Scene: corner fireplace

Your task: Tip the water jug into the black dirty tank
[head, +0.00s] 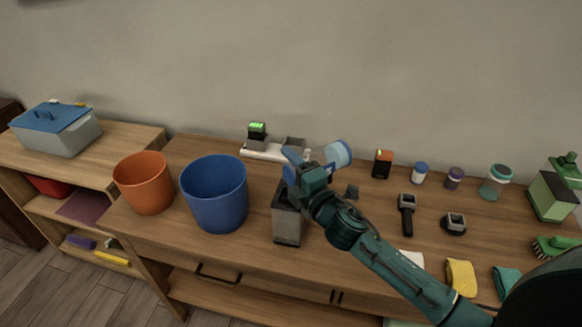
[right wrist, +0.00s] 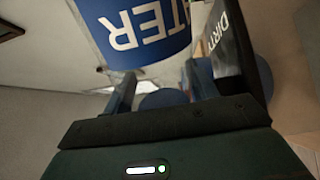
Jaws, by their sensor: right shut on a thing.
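My right gripper (head: 296,163) is shut on the water jug (head: 339,154) and holds it above the bench. The jug is light with a blue band, and it looks tilted over on its side. In the right wrist view its blue label (right wrist: 150,35) shows part of the word WATER. The dirty tank (head: 287,225) is a dark, boxy container standing on the bench below the gripper. Its DIRTY lettering shows in the right wrist view (right wrist: 222,32). The arm hides part of the tank's top, and I cannot see any water flowing. My left gripper is out of view.
A blue bucket (head: 214,195) stands close left of the tank, with an orange bucket (head: 144,183) beyond it. A charger with a green display (head: 257,132) sits behind.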

